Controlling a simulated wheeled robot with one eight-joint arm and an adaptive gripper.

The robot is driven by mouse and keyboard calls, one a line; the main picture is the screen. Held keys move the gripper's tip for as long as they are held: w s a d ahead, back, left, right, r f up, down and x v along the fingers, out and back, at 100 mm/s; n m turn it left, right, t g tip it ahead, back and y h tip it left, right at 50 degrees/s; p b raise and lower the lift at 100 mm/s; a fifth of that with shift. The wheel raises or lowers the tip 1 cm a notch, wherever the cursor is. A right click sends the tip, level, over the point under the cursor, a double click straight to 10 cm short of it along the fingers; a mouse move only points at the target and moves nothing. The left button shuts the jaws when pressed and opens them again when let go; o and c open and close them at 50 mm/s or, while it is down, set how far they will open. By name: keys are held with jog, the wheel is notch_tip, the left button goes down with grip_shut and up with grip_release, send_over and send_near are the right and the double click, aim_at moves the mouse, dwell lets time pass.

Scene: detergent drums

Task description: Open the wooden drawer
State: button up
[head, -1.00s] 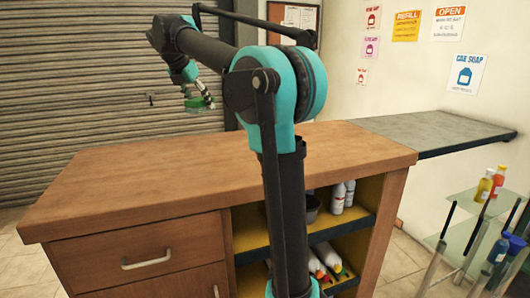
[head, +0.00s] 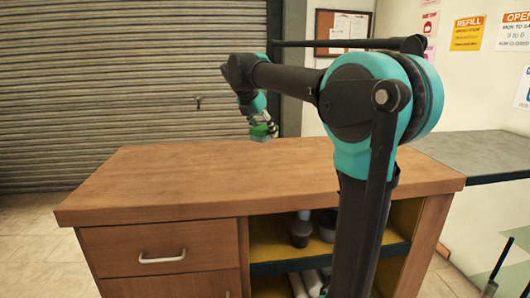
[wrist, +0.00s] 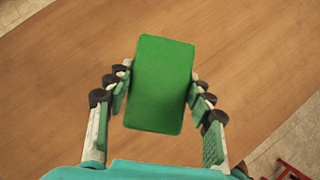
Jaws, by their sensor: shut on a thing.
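The wooden drawer (head: 207,247) is at the upper left of the wooden counter's front, with a pale metal handle (head: 162,257). Its front looks flush with the counter, so it is closed. My gripper (head: 264,131) is above the counter top, well above and behind the drawer front. It is shut on a green block (wrist: 161,84). In the wrist view the block sits between both fingers, with the wooden top below it. The drawer is not in the wrist view.
The counter top (head: 200,180) is bare. Open shelves (head: 280,255) with dark containers are right of the drawer. A grey side counter (head: 490,158) adjoins at the right. A rolling shutter (head: 130,90) stands behind. A red object (wrist: 288,170) is on the floor at lower right.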

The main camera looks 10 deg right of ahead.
notch_tip(320, 180, down, 8)
jog(key=shift+f, duration=0.1)
dwell(0.4)
jog(key=shift+f, duration=0.1)
jog(key=o, duration=1.1)
